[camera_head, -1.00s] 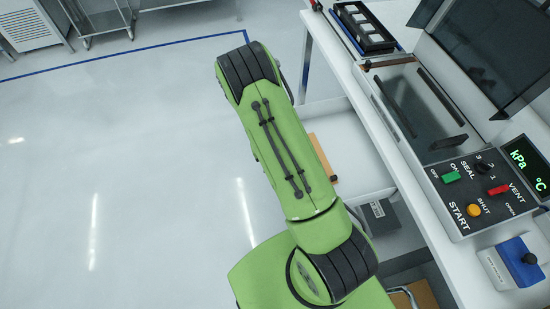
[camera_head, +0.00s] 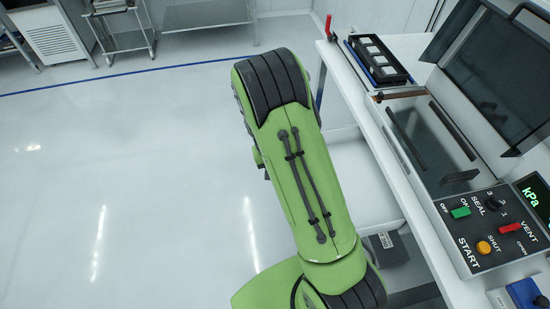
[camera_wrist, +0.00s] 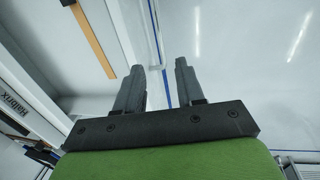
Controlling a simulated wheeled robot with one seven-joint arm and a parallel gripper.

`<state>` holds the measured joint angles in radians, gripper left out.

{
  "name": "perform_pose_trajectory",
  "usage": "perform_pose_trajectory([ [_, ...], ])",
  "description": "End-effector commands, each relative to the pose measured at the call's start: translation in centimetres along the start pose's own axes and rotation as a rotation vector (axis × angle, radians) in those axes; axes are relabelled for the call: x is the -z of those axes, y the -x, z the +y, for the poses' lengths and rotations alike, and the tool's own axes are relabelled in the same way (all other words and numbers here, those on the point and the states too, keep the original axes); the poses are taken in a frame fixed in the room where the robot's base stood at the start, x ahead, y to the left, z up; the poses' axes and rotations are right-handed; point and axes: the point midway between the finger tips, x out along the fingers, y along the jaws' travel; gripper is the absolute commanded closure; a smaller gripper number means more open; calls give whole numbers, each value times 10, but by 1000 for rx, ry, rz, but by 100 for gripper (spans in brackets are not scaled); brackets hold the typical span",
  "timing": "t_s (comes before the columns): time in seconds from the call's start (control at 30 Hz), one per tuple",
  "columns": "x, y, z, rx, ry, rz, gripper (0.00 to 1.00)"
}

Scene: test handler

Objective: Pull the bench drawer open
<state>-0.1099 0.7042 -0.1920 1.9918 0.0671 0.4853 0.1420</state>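The white bench drawer (camera_head: 366,190) stands out from the bench's left side in the head view, partly hidden behind my arm. Its inside (camera_wrist: 60,55) shows at upper left in the wrist view, with a brown wooden strip lying in it. My gripper (camera_wrist: 162,78) shows only in the wrist view. Its two dark fingers are apart, with nothing clearly held between them. The left finger overlaps the drawer's front side and the right finger is over the floor.
The white bench (camera_head: 392,165) carries a sealing machine with an open dark lid (camera_head: 490,75) and a control panel (camera_head: 490,232). A black tray (camera_head: 378,60) stands at its far end. Open floor (camera_head: 130,180) lies to the left, with carts (camera_head: 120,25) at the back.

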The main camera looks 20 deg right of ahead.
Motion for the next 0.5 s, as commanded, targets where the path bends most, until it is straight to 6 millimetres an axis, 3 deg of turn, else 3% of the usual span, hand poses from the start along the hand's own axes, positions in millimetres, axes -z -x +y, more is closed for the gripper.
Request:
perform_pose_trajectory([
  [0.1,1,30,0,0,-1,4,62],
  [0.2,1,44,0,0,0,2,62],
  [0.5,0,49,0,-1,0,-1,62],
])
